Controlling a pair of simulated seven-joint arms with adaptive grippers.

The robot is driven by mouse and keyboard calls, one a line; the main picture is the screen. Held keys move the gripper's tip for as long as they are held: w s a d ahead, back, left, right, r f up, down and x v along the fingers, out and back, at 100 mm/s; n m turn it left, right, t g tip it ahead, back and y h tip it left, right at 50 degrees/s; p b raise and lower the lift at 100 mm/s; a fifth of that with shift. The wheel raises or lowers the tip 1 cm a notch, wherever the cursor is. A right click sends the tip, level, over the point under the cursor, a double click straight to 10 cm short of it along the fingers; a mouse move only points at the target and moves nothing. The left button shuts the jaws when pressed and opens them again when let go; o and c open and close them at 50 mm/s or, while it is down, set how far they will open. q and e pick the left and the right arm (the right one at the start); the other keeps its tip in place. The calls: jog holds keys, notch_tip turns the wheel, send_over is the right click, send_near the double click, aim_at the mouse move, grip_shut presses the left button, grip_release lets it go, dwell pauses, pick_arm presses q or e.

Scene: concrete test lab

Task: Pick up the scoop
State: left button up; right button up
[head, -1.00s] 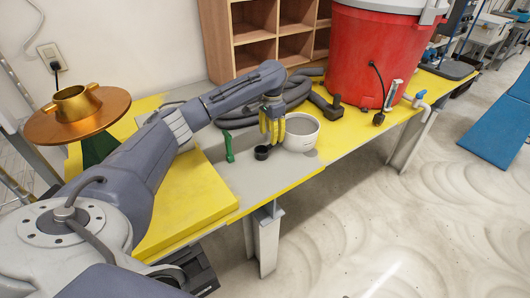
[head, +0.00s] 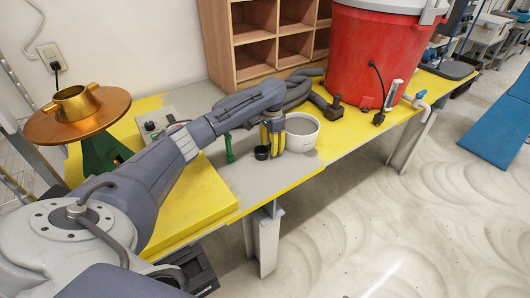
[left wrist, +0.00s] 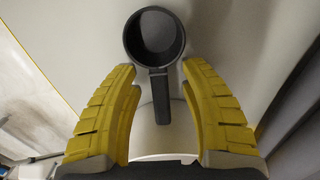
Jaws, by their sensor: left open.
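The scoop is a small dark cup (head: 262,153) at the near left of my left gripper in the head view. In the left wrist view the scoop's cup (left wrist: 155,38) lies ahead of the fingertips, and its straight handle (left wrist: 160,98) runs back between the yellow fingers. My left gripper (head: 273,146) points down with its fingers open. In the left wrist view the gripper (left wrist: 159,72) has a finger on each side of the handle, with gaps visible. A white bowl (head: 304,133) stands right beside the gripper. My right gripper is not in view.
A red bucket (head: 365,55) and a dark hose (head: 297,92) are farther back on the grey and yellow table. A green-handled item (head: 229,148) is left of the scoop. The table's front edge is close to the scoop.

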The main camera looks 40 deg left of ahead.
pick_arm(q)
grip_shut()
dwell(0.3)
jog(key=shift+r, duration=0.1)
notch_tip(320, 180, up, 20)
dwell(0.9)
jog(key=c, duration=0.7)
grip_release()
grip_shut()
